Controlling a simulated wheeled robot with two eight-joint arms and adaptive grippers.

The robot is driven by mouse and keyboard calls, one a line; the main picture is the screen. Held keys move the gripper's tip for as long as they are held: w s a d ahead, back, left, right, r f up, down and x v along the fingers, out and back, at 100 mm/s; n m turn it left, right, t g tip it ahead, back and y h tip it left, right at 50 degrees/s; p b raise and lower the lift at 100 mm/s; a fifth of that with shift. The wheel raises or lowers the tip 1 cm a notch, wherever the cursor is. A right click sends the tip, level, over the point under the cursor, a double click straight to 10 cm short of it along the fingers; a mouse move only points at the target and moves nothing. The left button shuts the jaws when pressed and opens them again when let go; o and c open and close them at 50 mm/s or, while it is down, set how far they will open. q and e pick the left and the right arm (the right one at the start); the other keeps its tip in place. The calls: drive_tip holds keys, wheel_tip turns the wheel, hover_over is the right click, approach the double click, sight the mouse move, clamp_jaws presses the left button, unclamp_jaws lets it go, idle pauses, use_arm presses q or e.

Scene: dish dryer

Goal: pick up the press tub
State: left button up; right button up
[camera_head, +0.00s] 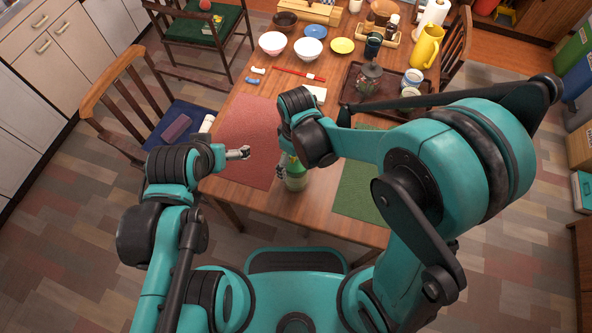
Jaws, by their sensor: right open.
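A green tub with a pale yellowish upper part (297,178), which I take as the press tub, stands near the table's front edge between the red and green mats. My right gripper (283,168) is open and comes down at the tub's left side. The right wrist and forearm hide part of the tub, and I cannot tell whether the fingers touch it. My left gripper (243,153) is over the red mat, to the left of the tub and apart from it. It is too small to tell whether its fingers are open.
A red mat (245,125) lies at left and a green mat (357,190) at right on the wooden table. A dark tray (352,96) holds a glass jar and cups. Bowls, plates and a yellow pitcher (427,47) stand farther back. A chair (125,95) is at the left.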

drive_tip(key=shift+r, duration=0.1)
drive_tip(key=c, duration=2)
